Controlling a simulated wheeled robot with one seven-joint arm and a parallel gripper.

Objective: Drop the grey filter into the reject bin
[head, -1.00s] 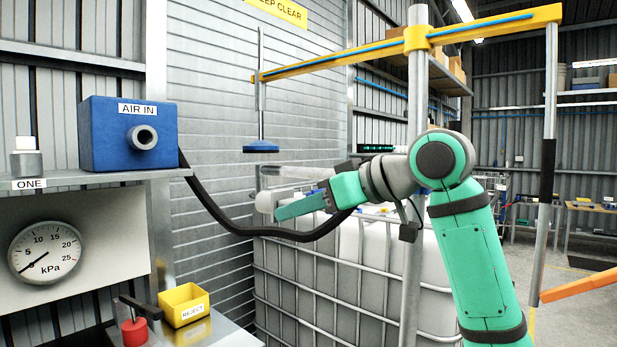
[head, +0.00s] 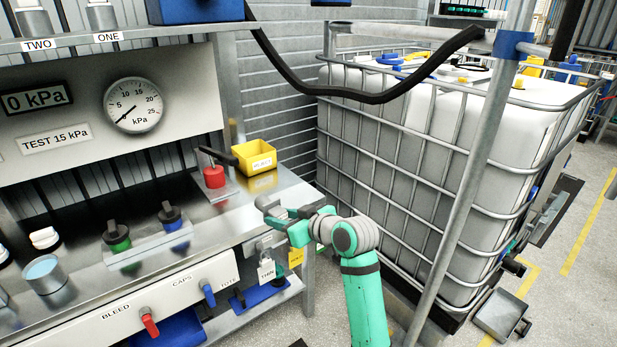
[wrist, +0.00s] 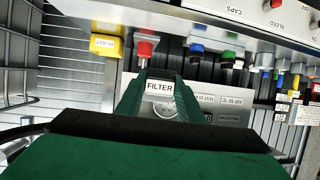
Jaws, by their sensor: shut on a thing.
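My gripper (head: 276,211) is at the right front corner of the steel bench, below and in front of the reject bin. It is shut on the grey filter (head: 265,202), which shows small and grey at the fingertips. In the wrist view the two green fingers (wrist: 158,95) frame a white label reading FILTER; the filter's outline is hard to make out there. The yellow reject bin (head: 254,160) stands upright at the bench's back right, apart from the gripper. In the wrist view the bin (wrist: 106,45) is at upper left, beyond the fingers.
A red knobbed fitting with a black lever (head: 214,176) stands just left of the bin. Green (head: 117,236) and blue (head: 171,215) caps sit further left. A caged white tank (head: 400,150) stands close on the right. A black hose (head: 370,97) hangs above.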

